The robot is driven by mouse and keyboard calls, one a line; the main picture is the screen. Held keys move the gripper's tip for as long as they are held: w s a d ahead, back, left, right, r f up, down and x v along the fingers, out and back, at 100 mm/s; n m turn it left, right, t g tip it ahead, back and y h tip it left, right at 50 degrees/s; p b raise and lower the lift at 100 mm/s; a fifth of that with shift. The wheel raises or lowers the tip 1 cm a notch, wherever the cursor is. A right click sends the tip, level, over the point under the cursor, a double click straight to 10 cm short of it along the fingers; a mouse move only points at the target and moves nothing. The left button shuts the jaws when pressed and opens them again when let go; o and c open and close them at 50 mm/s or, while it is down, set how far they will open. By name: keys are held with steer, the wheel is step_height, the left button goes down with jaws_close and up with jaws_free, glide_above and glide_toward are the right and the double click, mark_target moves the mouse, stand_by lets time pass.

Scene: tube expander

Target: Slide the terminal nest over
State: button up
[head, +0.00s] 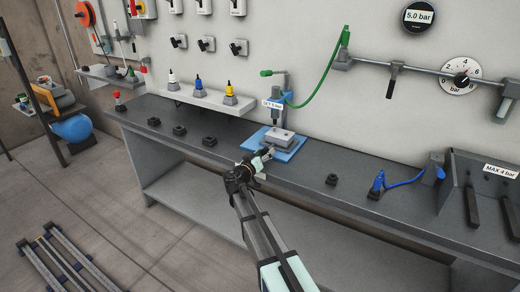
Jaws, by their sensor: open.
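A grey block (281,137), which looks like the terminal nest, sits on a blue base plate (292,153) on the bench. The plate lies below a small upright press (279,106) with a white label. My gripper (268,153) is open at the front left edge of the blue plate, close to the block's near side. It covers part of the plate's front corner. The picture is too small to tell whether a fingertip touches the block.
The dark bench (318,165) has several small black blocks along it, one (332,179) to the right. A blue fitting (377,183) with a blue hose stands farther right. A green hose (318,82) runs from the press to a wall rail. A white shelf (210,100) holds coloured fittings.

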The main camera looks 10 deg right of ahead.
steer(key=shift+b+v, duration=2)
steer(key=shift+v, duration=0.85)
steer(key=shift+s+a, duration=0.25)
